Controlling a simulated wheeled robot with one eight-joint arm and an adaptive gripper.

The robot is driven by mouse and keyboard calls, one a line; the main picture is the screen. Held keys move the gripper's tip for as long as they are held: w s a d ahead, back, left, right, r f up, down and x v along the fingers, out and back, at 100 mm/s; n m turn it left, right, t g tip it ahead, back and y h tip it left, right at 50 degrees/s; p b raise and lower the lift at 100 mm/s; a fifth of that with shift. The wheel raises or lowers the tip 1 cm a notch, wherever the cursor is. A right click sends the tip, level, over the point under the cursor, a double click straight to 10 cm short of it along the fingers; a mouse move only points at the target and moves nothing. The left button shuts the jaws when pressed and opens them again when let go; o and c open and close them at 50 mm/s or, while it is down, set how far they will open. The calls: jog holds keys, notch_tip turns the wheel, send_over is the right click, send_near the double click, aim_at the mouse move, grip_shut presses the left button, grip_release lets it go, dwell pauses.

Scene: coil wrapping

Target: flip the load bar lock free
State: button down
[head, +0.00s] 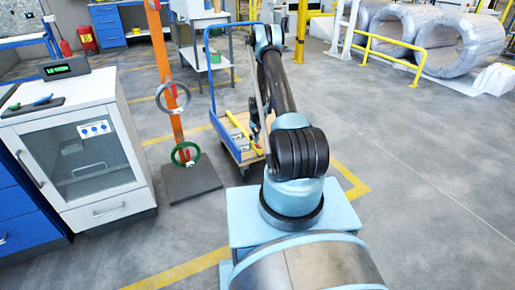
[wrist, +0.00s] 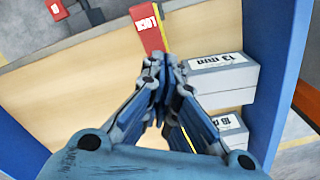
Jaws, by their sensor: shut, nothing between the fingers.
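In the wrist view a red block (wrist: 149,32) carries a white label that seems to read "LOCK". A thin yellow bar (wrist: 165,35) runs beside it. My gripper (wrist: 157,66) is shut and empty, its fingertips just below the red block in the picture; I cannot tell whether they touch it.
An orange post (head: 168,90) with rings and a white cabinet (head: 85,150) stand left.

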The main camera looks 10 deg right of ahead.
jog(key=shift+r, duration=2.65)
jog(key=s+r, duration=0.3)
jog(key=r, duration=0.8)
jog(key=s+r, duration=0.3)
jog(key=r, duration=0.7)
jog(key=s+r+n+t, duration=0.1)
jog(key=s+r, duration=1.3)
jog(key=r, duration=0.2)
jog(key=s+r, duration=0.3)
jog(key=s, duration=0.7)
jog(key=s+r, duration=0.3)
jog(key=s, duration=0.6)
jog(key=s+f, duration=0.3)
jog(key=s, duration=0.5)
jog(key=s+f+n+t, duration=0.1)
jog(key=s+f, duration=0.3)
jog(key=s, duration=0.5)
jog(key=shift+s+n, duration=0.3)
